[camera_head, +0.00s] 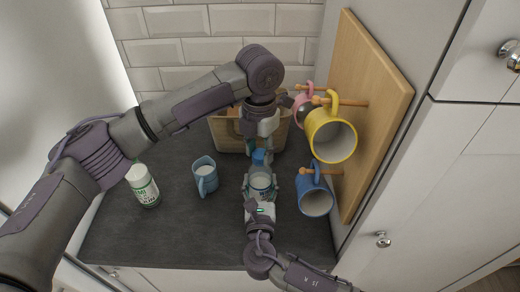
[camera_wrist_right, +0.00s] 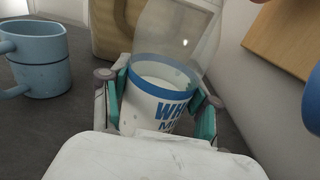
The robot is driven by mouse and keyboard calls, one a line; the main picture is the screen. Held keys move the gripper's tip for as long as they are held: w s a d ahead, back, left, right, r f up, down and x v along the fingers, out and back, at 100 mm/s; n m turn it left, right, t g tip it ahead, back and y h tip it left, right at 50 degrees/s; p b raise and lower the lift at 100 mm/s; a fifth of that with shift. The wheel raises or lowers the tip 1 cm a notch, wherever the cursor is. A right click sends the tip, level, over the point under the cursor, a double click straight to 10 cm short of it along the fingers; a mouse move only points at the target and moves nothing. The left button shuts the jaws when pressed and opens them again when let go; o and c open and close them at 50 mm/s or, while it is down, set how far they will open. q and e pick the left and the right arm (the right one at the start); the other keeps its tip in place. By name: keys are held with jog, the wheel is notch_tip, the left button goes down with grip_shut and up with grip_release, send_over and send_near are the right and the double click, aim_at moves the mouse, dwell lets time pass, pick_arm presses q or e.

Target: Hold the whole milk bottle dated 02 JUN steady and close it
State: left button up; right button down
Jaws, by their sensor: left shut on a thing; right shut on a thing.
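The whole milk bottle (camera_head: 262,182) is clear, part filled with milk, and has a blue-lettered label; it also shows in the right wrist view (camera_wrist_right: 160,98). My right gripper (camera_head: 261,194) is shut around its lower body, one finger on each side. The bottle looks upright. No date is readable. My left gripper (camera_head: 262,146) points down over the bottle and is shut on a blue cap (camera_head: 260,157). I cannot tell whether the cap touches the bottle's mouth, which is hidden in the head view and out of frame in the wrist view.
A green-lettered milk bottle (camera_head: 143,187) stands at the left. A light blue mug (camera_head: 205,175) stands left of the held bottle. A tan container (camera_head: 227,133) is behind. A wooden rack (camera_head: 372,100) at right holds pink, yellow (camera_head: 331,137) and blue (camera_head: 315,200) mugs, the blue one close by.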

pick_arm(q)
jog(key=shift+m, duration=1)
jog(key=o, duration=0.7)
jog(key=shift+r, duration=2.3)
jog(key=shift+n, duration=0.3)
jog(key=shift+c, duration=0.3)
